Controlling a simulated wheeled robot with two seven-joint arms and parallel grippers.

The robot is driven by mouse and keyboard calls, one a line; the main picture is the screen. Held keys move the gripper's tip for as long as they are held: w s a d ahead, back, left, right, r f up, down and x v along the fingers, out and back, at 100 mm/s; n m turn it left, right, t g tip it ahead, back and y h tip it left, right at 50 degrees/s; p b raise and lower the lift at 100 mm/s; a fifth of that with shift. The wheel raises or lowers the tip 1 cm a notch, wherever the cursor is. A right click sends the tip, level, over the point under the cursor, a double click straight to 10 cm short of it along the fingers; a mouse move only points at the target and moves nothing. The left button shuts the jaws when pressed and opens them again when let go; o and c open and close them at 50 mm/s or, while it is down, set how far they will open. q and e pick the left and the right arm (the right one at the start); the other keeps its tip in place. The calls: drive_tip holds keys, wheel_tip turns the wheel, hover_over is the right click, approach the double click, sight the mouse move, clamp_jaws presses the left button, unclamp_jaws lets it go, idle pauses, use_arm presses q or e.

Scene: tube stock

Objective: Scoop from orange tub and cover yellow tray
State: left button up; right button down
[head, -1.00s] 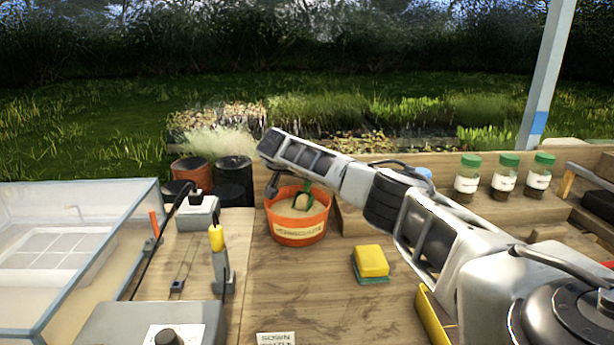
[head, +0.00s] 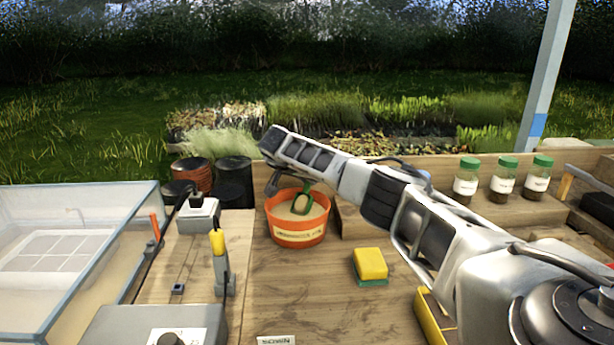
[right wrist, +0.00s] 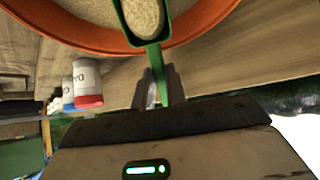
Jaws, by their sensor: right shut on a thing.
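The orange tub (head: 298,238) stands on the wooden bench with pale granules inside and a label on its front. It also shows in the right wrist view (right wrist: 215,18). My right gripper (right wrist: 160,88) is shut on the handle of a green scoop (right wrist: 151,42). The scoop's bowl holds pale granules and is over the tub's opening; the scoop also shows in the head view (head: 303,201). I cannot tell whether it touches the granules below. The yellow tray (head: 428,318) shows only as an edge at lower right, mostly hidden by my right arm. My left gripper is not in view.
A yellow and green sponge (head: 370,265) lies right of the tub. Several green-lidded jars (head: 503,180) stand on the back shelf. A clear box (head: 60,262) and a grey device (head: 150,325) are at left.

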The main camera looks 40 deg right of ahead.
drive_tip(key=shift+r+y+p, duration=0.6)
drive_tip(key=shift+p, duration=0.45)
drive_tip(key=shift+r+g+y, duration=0.2)
drive_tip(key=shift+g+y, duration=0.1)
drive_tip(key=shift+y, duration=0.1)
drive_tip(key=shift+p, duration=0.3)
